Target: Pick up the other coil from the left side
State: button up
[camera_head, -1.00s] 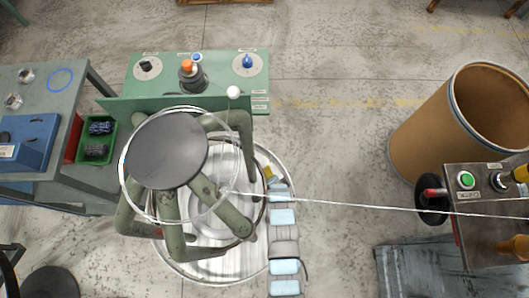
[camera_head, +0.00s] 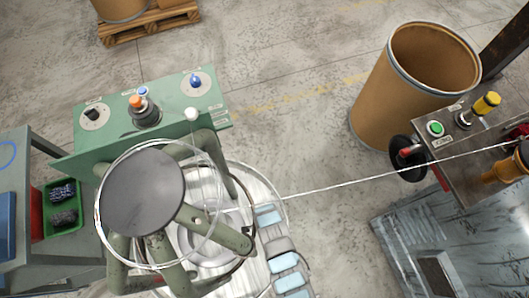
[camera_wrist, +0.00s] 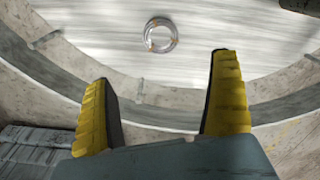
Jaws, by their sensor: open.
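My gripper does not show in the head view.
A wire (camera_head: 340,179) runs from the coiler to the machine (camera_head: 470,138) on the right. A brown drum (camera_head: 385,95) stands behind that machine. A green control panel (camera_head: 165,122) and a green bin (camera_head: 58,222) are at left. Concrete floor is open between panel and drum.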

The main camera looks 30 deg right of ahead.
notch_tip(320, 180, down, 6)
jog(key=shift+w+b, duration=0.1)
jog(key=shift+b, duration=0.9)
jog(key=shift+f, duration=0.5)
jog(key=shift+a+f+b, duration=0.15)
jog(key=shift+f+b, duration=1.4)
jog(key=shift+f, duration=1)
jog(key=c, duration=1.4)
jog(key=shift+o, duration=0.2)
